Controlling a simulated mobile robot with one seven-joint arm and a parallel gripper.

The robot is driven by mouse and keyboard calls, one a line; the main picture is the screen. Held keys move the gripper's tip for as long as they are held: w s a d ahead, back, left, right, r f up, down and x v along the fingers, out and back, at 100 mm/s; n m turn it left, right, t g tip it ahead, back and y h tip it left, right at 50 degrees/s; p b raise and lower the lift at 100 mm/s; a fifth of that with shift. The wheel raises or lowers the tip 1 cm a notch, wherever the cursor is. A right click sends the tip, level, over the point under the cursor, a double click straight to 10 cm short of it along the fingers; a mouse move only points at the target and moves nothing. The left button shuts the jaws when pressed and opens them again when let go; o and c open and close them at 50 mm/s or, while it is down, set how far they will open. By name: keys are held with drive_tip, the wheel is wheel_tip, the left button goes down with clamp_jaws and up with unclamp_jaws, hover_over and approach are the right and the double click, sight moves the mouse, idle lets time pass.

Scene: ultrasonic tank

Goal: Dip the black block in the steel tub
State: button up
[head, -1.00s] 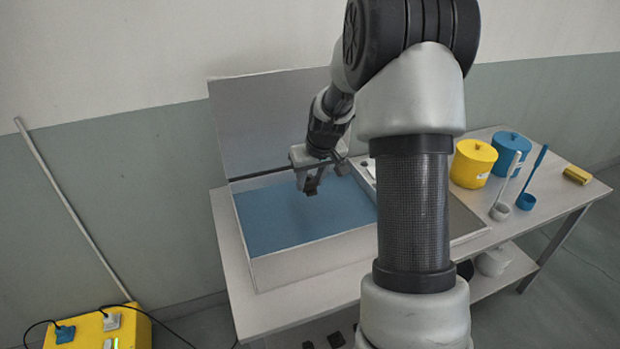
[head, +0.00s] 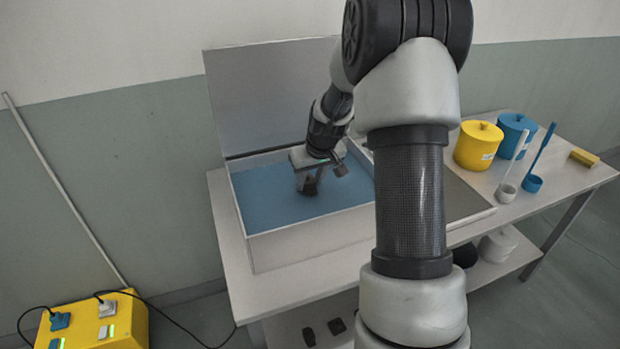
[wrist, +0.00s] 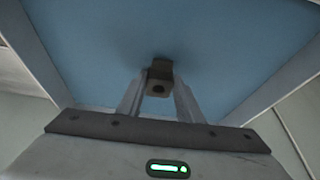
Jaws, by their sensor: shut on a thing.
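The steel tub (head: 300,240) stands on the table with its grey lid raised at the back. Blue liquid (head: 265,200) fills it, and the liquid also shows in the wrist view (wrist: 220,50). My gripper (head: 310,184) is low inside the tub, shut on the black block (wrist: 158,78). In the head view the block (head: 310,187) is a small dark shape at the liquid's surface. Its lower part seems to be in the liquid, but how deep I cannot tell.
A yellow canister (head: 478,148) and a blue canister (head: 513,136) stand on the table at right. A white ladle (head: 506,191), a blue ladle (head: 533,183) and a yellow block (head: 584,157) are near them. A yellow power box (head: 95,322) is at lower left.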

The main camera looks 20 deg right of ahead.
sight(311, 190)
drive_tip(key=shift+f+b, duration=2.1)
drive_tip(key=shift+f, duration=0.75)
drive_tip(key=shift+r, duration=0.15)
idle(0.3)
drive_tip(key=shift+r+p, duration=3.55)
drive_tip(key=shift+r, duration=2.25)
